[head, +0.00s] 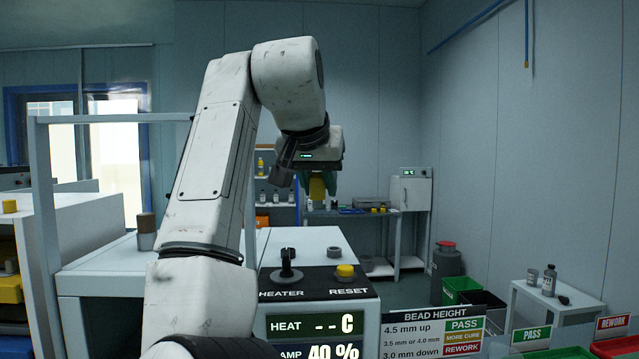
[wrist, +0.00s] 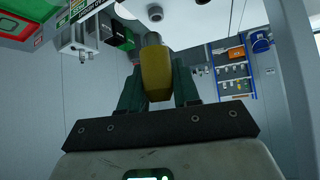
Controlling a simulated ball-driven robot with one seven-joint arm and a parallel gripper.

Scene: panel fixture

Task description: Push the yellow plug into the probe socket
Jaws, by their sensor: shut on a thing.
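My gripper (head: 317,188) hangs from the raised arm above the white panel fixture in the head view. Its green fingers (wrist: 158,90) are shut on the yellow plug (wrist: 155,75). The plug shows small between the fingers in the head view (head: 317,190). In the wrist view its grey end points away from the palm toward the white fixture top, apparently apart from it. A dark round fitting (head: 334,252) stands on the fixture top, and a similar round fitting (wrist: 155,13) shows beyond the plug in the wrist view. I cannot tell for certain which fitting is the probe socket.
The front panel has a black heater knob (head: 287,274) and a yellow reset button (head: 345,272). A heat display (head: 315,326) is below. A bead height sign (head: 433,331) stands to the right. Green (head: 556,353) and red (head: 614,347) bins are at the lower right.

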